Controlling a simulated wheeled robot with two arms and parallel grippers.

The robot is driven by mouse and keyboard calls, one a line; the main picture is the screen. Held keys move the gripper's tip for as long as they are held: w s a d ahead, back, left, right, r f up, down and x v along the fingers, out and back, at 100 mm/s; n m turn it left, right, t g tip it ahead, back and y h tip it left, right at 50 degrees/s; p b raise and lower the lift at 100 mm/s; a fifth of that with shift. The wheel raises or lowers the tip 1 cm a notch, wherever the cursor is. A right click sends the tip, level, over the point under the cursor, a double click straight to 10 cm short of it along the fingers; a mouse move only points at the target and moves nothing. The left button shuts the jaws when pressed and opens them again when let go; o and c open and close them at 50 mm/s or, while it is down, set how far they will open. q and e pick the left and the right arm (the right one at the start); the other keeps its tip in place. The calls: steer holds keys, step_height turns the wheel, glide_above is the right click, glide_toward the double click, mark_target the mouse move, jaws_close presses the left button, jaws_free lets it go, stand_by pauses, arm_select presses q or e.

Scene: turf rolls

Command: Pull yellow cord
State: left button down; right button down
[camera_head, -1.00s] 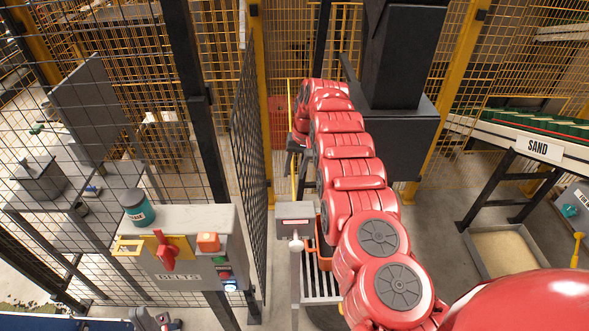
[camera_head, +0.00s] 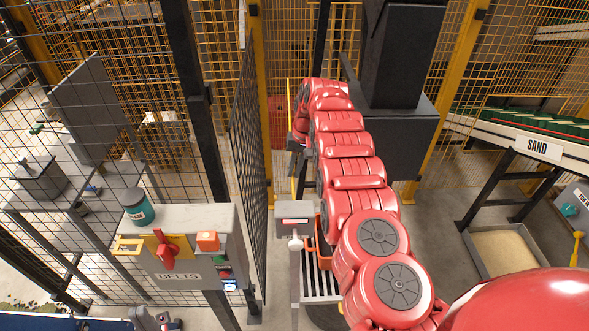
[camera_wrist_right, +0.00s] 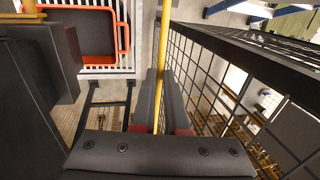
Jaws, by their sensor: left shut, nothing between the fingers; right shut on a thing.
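The yellow cord (camera_wrist_right: 166,38) runs taut between the two dark fingers of my right gripper (camera_wrist_right: 160,86) in the right wrist view. The fingers are shut on it. In the head view the cord (camera_head: 289,100) is a thin upright line left of the far end of my red right arm. My right gripper there is small and mostly hidden by the arm. My left gripper (camera_head: 156,319) is partly in view at the bottom left edge, shut and empty, well away from the cord.
A mesh fence panel (camera_head: 247,165) stands close left of the cord. A BELTS control box (camera_head: 190,277) with a red handle stands left. An orange-rimmed tray (camera_wrist_right: 122,36) on a white grating lies near my right gripper. A SAND conveyor (camera_head: 490,132) is at right.

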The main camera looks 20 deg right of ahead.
stand_by(0.8)
step_height(320, 180, down, 3)
steer(key=b, duration=0.3)
steer(key=shift+r, duration=0.15)
steer(key=c, duration=0.9)
jaws_free()
